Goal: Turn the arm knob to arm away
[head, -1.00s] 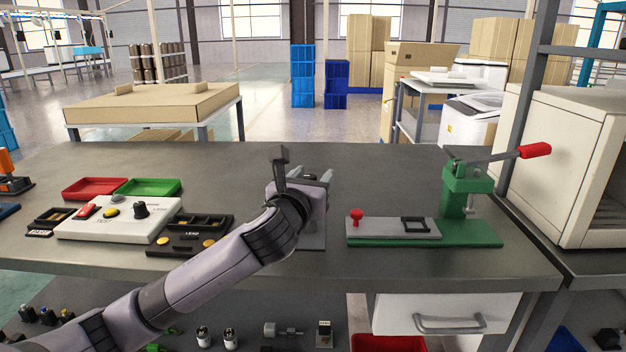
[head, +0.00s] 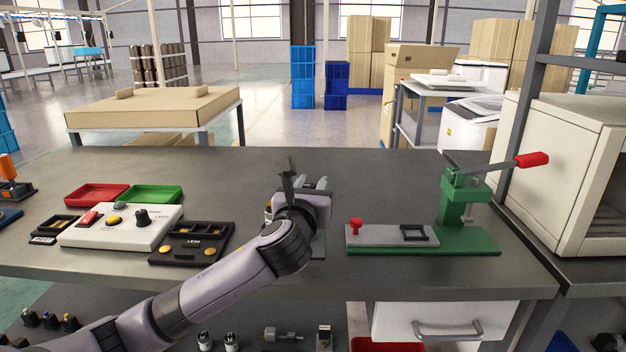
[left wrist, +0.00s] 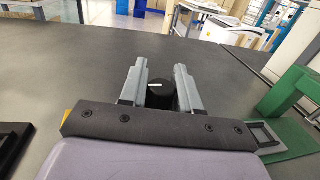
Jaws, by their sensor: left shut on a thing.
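My left gripper (head: 317,183) is low over the middle of the workbench. In the left wrist view, its two grey fingers (left wrist: 161,82) are closed on the sides of a black round knob (left wrist: 157,87). A short white mark shows on the knob's top, lying roughly crosswise between the fingers. In the head view my wrist hides this knob and most of the panel (head: 318,245) under it, so its labels cannot be read. My right gripper is not in view.
Left of my arm are a white box (head: 85,238) with buttons and another black knob, a black tray (head: 165,257), and red (head: 95,194) and green (head: 153,193) trays. A green lever press (head: 465,200) stands at right. Bare bench lies behind the gripper.

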